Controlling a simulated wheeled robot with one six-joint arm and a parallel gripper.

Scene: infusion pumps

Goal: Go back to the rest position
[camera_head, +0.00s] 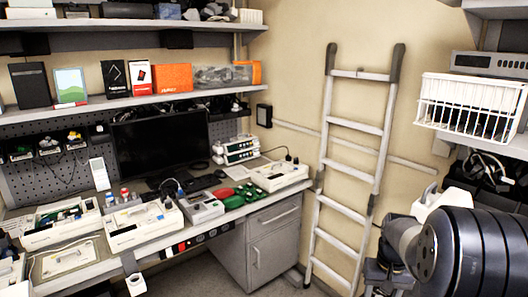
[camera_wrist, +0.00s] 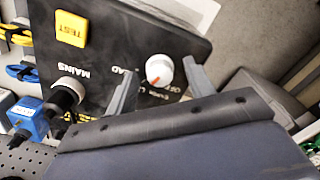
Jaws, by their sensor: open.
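My gripper (camera_wrist: 158,70) is open in the wrist view. Its two grey fingers stand on either side of a white round knob (camera_wrist: 159,68) with an orange mark. The knob sits on a dark panel (camera_wrist: 112,52) with white lettering, including "MAINS" and "OFF". I cannot tell whether the fingers touch the knob. In the head view, a dark rounded part of my arm fills the lower right. My gripper's fingers do not show there.
The panel has a yellow TEST button (camera_wrist: 71,28) and a black plug (camera_wrist: 66,92). A blue plug (camera_wrist: 30,118) is left. In the head view, a ladder (camera_head: 355,130) leans on the wall. A cluttered workbench (camera_head: 87,276) stands left, and a white wire basket (camera_head: 470,103) upper right.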

